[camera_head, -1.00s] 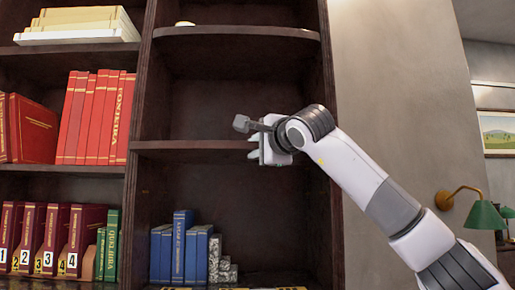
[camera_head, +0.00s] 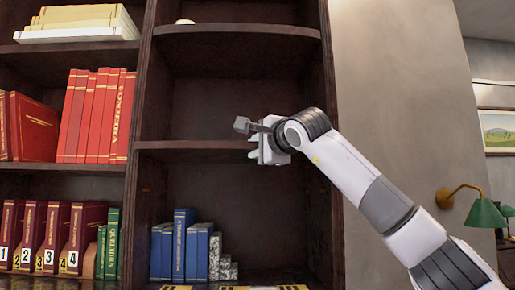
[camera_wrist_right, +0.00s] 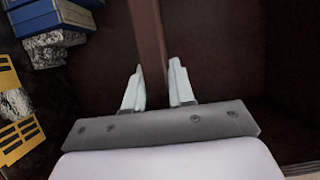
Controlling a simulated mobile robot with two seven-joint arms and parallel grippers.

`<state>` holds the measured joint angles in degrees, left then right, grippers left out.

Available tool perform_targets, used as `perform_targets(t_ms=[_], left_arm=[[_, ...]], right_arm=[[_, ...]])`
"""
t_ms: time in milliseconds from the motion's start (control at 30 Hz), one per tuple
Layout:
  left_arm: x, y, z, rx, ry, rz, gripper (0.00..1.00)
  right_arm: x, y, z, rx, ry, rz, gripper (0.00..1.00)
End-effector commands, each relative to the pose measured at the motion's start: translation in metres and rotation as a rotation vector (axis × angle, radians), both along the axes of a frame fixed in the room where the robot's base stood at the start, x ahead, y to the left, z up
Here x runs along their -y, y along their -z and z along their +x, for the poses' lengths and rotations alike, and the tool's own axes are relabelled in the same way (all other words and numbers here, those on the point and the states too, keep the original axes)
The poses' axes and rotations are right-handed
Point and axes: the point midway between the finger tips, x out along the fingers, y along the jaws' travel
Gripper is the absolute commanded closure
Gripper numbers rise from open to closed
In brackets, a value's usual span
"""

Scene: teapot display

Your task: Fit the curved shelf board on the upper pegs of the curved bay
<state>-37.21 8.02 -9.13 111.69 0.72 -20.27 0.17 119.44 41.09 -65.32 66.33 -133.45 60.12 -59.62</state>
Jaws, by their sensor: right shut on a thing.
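The curved shelf board (camera_head: 195,147) is dark brown with a rounded front edge. In the head view it lies about level across the curved bay (camera_head: 240,100), at mid height. My right gripper (camera_head: 254,146) is at the board's front edge, right of its middle. In the right wrist view its two pale fingers (camera_wrist_right: 157,88) are on either side of the board's narrow brown edge (camera_wrist_right: 149,35), shut on it. The pegs are hidden, so I cannot tell whether the board rests on them. My left gripper is not in view.
A higher shelf (camera_head: 235,31) crosses the bay above. Blue books (camera_head: 178,248) and grey speckled blocks (camera_head: 222,262) stand below the board. An upright panel (camera_head: 137,150) separates the bay from shelves of red books (camera_head: 100,115). A green wall lamp (camera_head: 482,214) is at the right.

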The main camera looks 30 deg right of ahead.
Motion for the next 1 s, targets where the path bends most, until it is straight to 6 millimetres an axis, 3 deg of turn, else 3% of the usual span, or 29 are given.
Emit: perform_targets(t_ms=[1000], left_arm=[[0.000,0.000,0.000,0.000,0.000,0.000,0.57]], right_arm=[[0.010,-0.005,0.017,0.013,-0.005,-0.001,1.00]])
